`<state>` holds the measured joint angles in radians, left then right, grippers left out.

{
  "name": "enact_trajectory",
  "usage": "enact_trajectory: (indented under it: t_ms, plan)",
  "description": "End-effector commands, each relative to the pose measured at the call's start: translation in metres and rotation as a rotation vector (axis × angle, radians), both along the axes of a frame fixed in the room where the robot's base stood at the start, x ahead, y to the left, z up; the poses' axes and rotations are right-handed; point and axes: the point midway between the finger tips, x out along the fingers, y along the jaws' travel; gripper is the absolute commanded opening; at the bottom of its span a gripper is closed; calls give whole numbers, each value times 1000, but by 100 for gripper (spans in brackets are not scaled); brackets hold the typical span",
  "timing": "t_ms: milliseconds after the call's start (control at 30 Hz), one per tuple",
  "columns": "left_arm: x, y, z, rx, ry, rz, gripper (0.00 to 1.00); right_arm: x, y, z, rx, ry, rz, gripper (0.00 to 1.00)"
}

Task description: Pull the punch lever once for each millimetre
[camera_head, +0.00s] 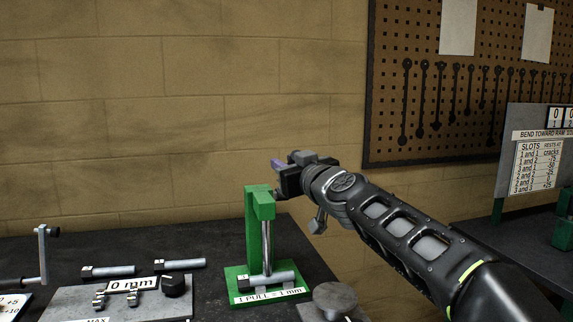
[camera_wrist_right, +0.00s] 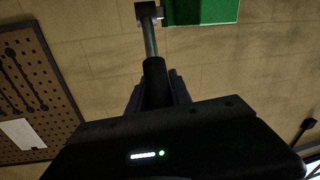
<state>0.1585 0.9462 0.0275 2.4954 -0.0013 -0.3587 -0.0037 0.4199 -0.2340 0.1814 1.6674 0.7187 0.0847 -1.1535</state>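The green punch press (camera_head: 254,225) stands on the dark bench, with a "1 PULL = 1 mm" label (camera_head: 270,296) on its base. A steel pin (camera_head: 265,280) lies across the base under the vertical ram. In the right wrist view the punch lever is a steel rod with a black grip (camera_wrist_right: 156,82), running from a pivot by the green frame. My right gripper (camera_head: 282,178) is beside the press top; in its wrist view the fingers (camera_wrist_right: 158,95) lie close on both sides of the black grip and look shut on it. My left gripper is not in view.
Left of the press are a plate with a "0 mm" sign (camera_head: 132,285), a black knob (camera_head: 173,286), loose pins (camera_head: 108,271) and a crank (camera_head: 42,255). A grey round part (camera_head: 335,298) is at the front. A notice board (camera_head: 538,165) stands right.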

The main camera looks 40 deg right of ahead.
Motion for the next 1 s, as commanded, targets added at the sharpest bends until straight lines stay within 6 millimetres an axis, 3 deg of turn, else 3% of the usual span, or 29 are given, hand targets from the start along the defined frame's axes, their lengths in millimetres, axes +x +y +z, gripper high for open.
enact_trajectory:
  t_ms: [200,1000]
  plan:
    - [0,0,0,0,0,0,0,0,0,0,0,0,0,0]
    - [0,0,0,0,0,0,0,0,0,-1,0,1,1,0]
